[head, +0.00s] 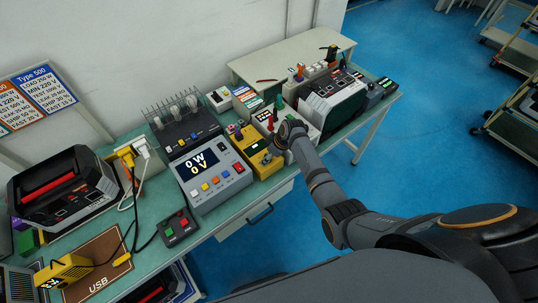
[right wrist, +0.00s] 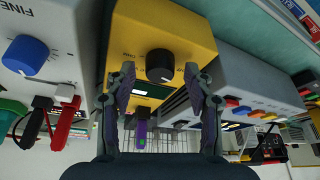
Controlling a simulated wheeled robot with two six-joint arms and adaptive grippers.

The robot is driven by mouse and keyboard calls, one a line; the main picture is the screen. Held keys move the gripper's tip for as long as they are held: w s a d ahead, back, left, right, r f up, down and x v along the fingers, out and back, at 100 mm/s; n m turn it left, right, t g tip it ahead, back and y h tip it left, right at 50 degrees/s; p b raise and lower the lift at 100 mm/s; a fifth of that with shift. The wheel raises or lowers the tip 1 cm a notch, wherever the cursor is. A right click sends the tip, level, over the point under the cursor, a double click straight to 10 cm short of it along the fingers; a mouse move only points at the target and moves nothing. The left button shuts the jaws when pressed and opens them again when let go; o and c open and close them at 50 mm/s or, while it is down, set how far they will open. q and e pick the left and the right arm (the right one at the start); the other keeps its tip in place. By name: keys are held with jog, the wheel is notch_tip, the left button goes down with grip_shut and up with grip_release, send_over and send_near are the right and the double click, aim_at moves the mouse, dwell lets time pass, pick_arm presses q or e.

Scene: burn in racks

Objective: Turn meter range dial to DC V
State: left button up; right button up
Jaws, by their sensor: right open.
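The meter is a yellow box (head: 262,164) in the middle of the bench. In the right wrist view its yellow face (right wrist: 168,20) appears turned round, with a round black range dial (right wrist: 160,66) bearing a pale pointer mark. Its small display is partly seen below the dial, and the dial lettering is too small to read surely. My right gripper (right wrist: 159,72) is open, one finger on each side of the dial, nothing held. In the head view the right gripper (head: 281,143) is beside the meter. My left gripper is not in view.
A grey panel (head: 211,180) showing 0 W and 0 V stands left of the meter. A white unit with a blue FINE knob (right wrist: 25,55) and red, black and green plugs is on its other side. A purple plug (right wrist: 142,132) is at the meter. Neighbouring devices leave little side room.

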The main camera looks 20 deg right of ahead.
grip_shut()
dwell(0.3)
jog(key=shift+s+r+m+t+h+p, duration=0.15)
jog(key=shift+m+t+h+p, duration=0.2)
jog(key=shift+m+p, duration=0.85)
jog(key=shift+a+m+h+p, duration=0.1)
jog(key=shift+m+h+p, duration=0.3)
jog(key=shift+m, duration=0.4)
jog(key=shift+m+h, duration=0.25)
jog(key=shift+m, duration=0.55)
jog(key=shift+a+m+t+h, duration=0.15)
jog(key=shift+m+h, duration=0.2)
jog(key=shift+m, duration=0.65)
jog(key=shift+d+m+t+h, duration=0.1)
jog(key=shift+m+h, duration=0.25)
jog(key=shift+m, duration=0.65)
jog(key=shift+f, duration=0.2)
